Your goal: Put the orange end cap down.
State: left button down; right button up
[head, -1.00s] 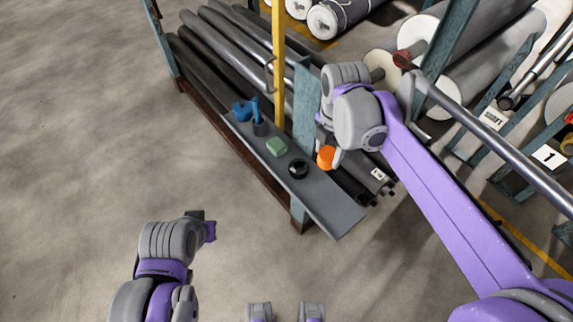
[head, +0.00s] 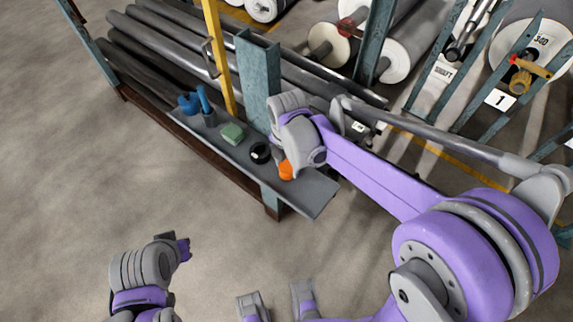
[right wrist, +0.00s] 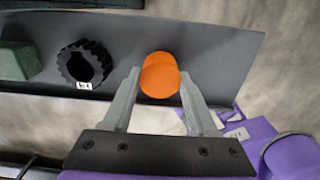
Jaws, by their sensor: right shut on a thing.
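The orange end cap (head: 286,171) is between the fingers of my right gripper (head: 281,160), over the right part of a grey shelf board (head: 312,192). In the right wrist view the cap (right wrist: 160,76) sits between the two grey fingertips, which are shut on it. I cannot tell whether the cap touches the board. A black toothed ring (head: 260,153) stands on the board just left of the cap; it also shows in the right wrist view (right wrist: 84,65). My left gripper (head: 183,248) is low at the left, away from the board; its fingers are not clear.
A green block (head: 232,133) and a blue tool (head: 190,102) are farther left on the board. A teal post (head: 258,80) and a yellow upright (head: 216,50) rise behind it. Dark rolls (head: 150,50) lie behind. Bare board shows right of the cap.

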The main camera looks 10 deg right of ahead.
jog(key=shift+f, duration=0.3)
jog(key=o, duration=1.1)
jog(key=shift+f, duration=0.1)
jog(key=shift+c, duration=0.2)
